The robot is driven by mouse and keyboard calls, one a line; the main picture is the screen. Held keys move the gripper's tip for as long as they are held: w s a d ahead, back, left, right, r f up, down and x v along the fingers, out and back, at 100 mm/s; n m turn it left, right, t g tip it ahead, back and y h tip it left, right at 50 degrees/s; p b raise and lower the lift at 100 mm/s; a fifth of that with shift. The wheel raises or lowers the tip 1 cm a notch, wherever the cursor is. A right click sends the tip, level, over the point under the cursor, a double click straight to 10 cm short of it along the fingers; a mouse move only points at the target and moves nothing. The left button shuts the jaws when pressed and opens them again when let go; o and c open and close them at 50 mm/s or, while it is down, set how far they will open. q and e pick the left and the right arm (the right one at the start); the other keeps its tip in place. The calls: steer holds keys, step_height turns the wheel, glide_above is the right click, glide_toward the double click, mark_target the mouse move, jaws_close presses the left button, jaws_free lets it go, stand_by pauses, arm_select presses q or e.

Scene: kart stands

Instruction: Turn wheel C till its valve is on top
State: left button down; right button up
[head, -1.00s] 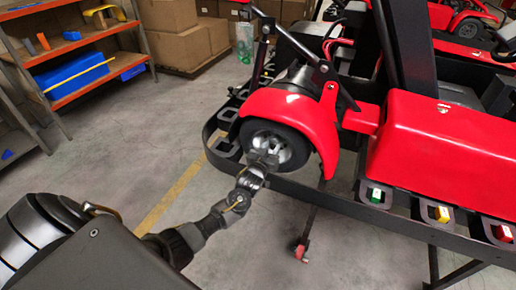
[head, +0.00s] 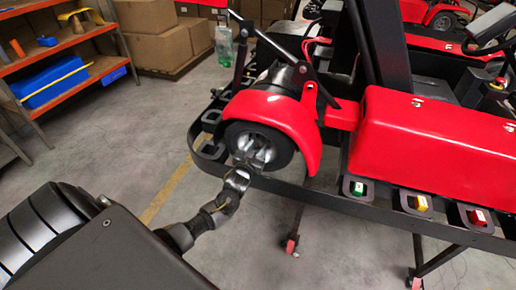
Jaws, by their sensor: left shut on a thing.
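A black-tyred wheel (head: 280,152) with a silver hub sits under the red fender (head: 275,110) of the red kart, in the middle of the head view. I cannot read a letter on it, and I cannot make out its valve. My left gripper (head: 254,158) reaches in from the lower left and is at the wheel's hub, shut on part of it. The gripper hides the lower left of the hub. My right gripper is not in view.
A black frame rail (head: 330,198) runs round the kart, with green (head: 357,188), yellow (head: 421,203) and red (head: 478,216) blocks in its holders. An orange shelf (head: 75,90) and cardboard boxes (head: 165,45) stand at the back left. The floor at left is clear.

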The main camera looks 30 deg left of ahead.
arm_select(q)
steer(key=c, duration=1.3)
jaws_free()
steer(key=shift+f, duration=0.1)
steer(key=shift+o, duration=0.2)
steer(key=b+v, duration=0.2)
steer(key=v, duration=0.9)
